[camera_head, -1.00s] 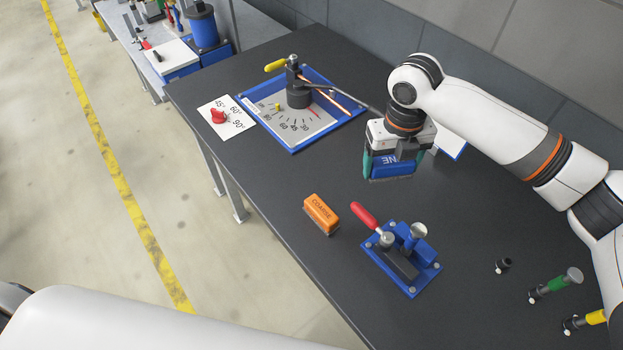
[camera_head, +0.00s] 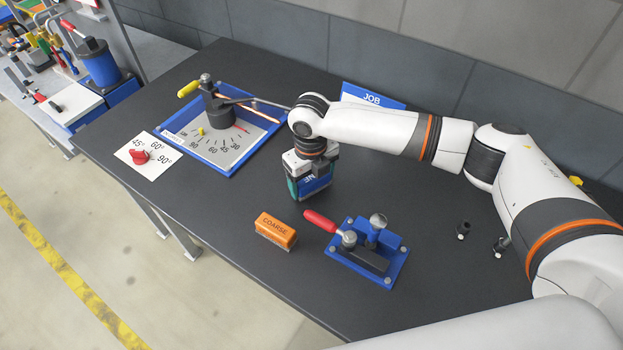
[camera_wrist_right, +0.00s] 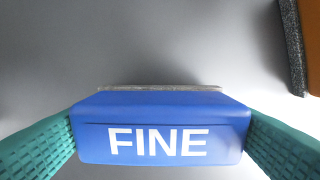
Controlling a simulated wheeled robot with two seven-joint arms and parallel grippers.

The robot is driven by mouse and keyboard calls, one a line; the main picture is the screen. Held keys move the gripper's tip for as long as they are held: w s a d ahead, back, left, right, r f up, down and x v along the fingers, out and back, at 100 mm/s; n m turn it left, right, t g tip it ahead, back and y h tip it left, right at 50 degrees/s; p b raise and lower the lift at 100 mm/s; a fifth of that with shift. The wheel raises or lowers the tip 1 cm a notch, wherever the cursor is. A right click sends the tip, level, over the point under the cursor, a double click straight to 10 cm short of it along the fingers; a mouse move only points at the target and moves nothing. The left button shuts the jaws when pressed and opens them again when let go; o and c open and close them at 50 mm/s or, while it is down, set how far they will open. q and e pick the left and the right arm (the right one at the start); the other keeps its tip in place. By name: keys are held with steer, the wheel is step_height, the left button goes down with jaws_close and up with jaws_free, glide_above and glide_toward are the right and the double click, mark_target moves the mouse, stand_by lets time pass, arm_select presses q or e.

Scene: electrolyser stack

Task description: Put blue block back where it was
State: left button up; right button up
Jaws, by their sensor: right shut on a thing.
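The blue block marked FINE (camera_head: 317,184) is in my right gripper (camera_head: 311,180), over the middle of the dark bench, behind the orange block. In the right wrist view the blue block (camera_wrist_right: 160,130) sits between the two green fingers, which press on its two ends. A thin grey layer shows along its far edge. I cannot tell whether its underside touches the bench. My left gripper is not in view.
The orange COARSE block (camera_head: 276,230) lies in front. A blue clamp fixture (camera_head: 385,272) with a red handle stands at right. A blue-edged angle plate (camera_head: 217,150) and white card with red knob (camera_head: 140,157) are left. A JOB sign (camera_head: 372,97) stands behind.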

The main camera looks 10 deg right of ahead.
mark_target(311, 177)
steer(key=shift+f, duration=0.55)
steer(key=shift+f, duration=0.15)
steer(key=o, duration=0.9)
steer(key=shift+o, duration=0.2)
steer(key=shift+r, duration=0.45)
step_height(311, 177, up, 11)
steer(key=b, duration=0.2)
steer(key=shift+a+f+b, duration=0.1)
steer(key=shift+f+b, duration=0.05)
steer(key=shift+b, duration=0.25)
steer(key=shift+r, duration=0.4)
